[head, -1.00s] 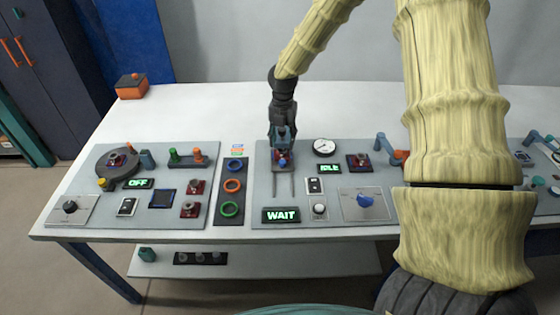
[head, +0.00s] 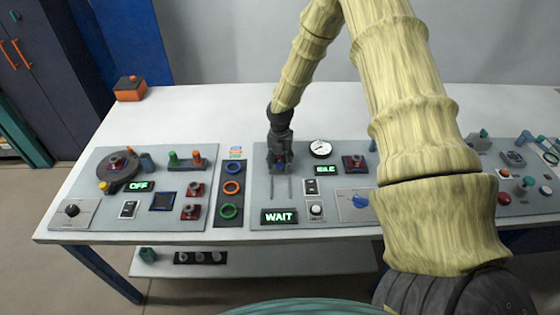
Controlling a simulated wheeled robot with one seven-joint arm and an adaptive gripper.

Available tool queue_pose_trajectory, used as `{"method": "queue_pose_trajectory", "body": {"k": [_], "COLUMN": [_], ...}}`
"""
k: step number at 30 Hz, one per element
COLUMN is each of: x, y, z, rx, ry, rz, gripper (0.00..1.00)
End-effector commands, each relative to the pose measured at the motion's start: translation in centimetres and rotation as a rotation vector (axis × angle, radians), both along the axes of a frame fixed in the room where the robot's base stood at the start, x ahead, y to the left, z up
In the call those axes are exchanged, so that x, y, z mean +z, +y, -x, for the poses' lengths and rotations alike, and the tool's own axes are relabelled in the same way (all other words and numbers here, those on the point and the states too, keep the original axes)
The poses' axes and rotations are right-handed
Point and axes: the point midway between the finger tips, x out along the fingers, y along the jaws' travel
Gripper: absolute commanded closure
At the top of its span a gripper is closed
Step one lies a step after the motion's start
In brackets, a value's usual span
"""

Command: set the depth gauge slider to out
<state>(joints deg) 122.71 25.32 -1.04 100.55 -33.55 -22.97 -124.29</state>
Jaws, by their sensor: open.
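Two thin parallel slider rails (head: 281,188) run front to back on the middle grey panel, behind the green WAIT display (head: 280,217). I take them to be the depth gauge slider's track, but no label for it is readable. My gripper (head: 279,166) points down at the far end of these rails, low over the panel. It is open. The slider's handle is hidden by the gripper, and I cannot tell whether the fingers touch it.
Right of the rails are a round dial (head: 320,149), an IDLE display (head: 326,170) and a blue knob (head: 360,201). A strip with coloured rings (head: 232,187) lies to the left. The table's back half (head: 220,110) is mostly clear.

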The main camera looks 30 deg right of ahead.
Motion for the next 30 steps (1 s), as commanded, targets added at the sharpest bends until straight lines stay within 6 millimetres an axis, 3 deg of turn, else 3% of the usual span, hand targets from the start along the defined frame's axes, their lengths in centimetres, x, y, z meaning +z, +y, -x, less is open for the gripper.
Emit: {"method": "queue_pose_trajectory", "body": {"k": [13,21,26,30], "x": [-0.5,-0.5,-0.5,-0.5], "y": [0.0,0.0,0.1,1.5], "z": [0.0,0.0,0.0,0.1], "rx": [0.0,0.0,0.001,0.016], "ry": [0.0,0.0,0.0,0.0], "rz": [0.0,0.0,0.0,0.001], "gripper": [0.54,1.0,1.0,1.0]}}
